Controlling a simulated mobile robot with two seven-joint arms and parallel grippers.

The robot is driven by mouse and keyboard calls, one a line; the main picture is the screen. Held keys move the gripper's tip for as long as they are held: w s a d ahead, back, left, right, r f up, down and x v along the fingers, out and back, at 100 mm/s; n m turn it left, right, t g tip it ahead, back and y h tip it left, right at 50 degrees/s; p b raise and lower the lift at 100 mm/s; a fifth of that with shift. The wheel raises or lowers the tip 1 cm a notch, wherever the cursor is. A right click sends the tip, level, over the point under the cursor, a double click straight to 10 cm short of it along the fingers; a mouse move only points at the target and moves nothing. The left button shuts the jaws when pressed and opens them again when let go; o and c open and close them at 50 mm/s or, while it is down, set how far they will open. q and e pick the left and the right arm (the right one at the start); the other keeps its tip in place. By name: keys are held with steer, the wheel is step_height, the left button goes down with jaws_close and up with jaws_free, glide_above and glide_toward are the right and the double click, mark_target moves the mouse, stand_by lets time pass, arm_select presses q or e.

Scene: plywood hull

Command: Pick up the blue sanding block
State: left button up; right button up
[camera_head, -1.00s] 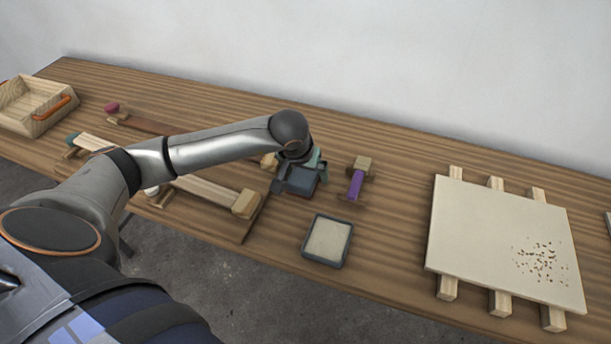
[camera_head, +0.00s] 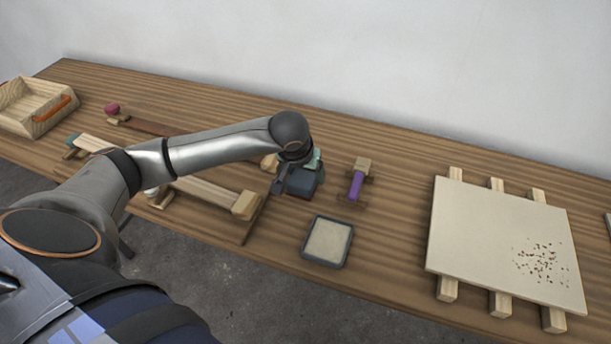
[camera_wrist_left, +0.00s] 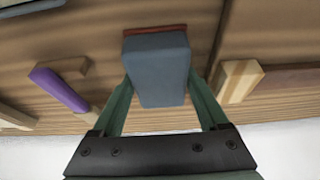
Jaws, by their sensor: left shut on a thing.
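The blue sanding block (camera_head: 306,187) is a dark grey-blue block near the middle of the bench. My left gripper (camera_head: 298,177) is over it in the head view and partly covers it. In the left wrist view the block (camera_wrist_left: 158,70) sits between the two green fingers, which are shut on its sides. A reddish-brown layer shows along its far edge. I cannot tell whether the block touches the bench or is just clear of it. My right gripper is not in view.
A purple-handled tool (camera_head: 356,184) lies close to the right of the block. A dark-rimmed shallow tray (camera_head: 349,248) is in front. A pale panel (camera_head: 490,235) on wooden strips lies at right. Wooden clamps (camera_head: 244,203) are at left. A wooden box (camera_head: 38,122) stands far left.

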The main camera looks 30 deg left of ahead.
arm_select(q)
steer(key=shift+c, duration=0.4)
steer(key=shift+r+p, duration=0.35)
steer(key=shift+p, duration=0.15)
steer(key=shift+r, duration=0.3)
steer(key=v, duration=0.3)
steer(key=d+b+v, duration=0.1)
steer(key=v, duration=0.5)
steer(key=shift+s+d+f, duration=0.2)
steer(key=shift+s+d, duration=0.1)
steer(key=shift+d, duration=0.05)
steer(key=s+d+r+b, duration=0.1)
steer(key=s+d+r, duration=0.3)
steer(key=s, duration=0.4)
steer(key=shift+d, duration=0.5)
steer(key=shift+r, duration=0.1)
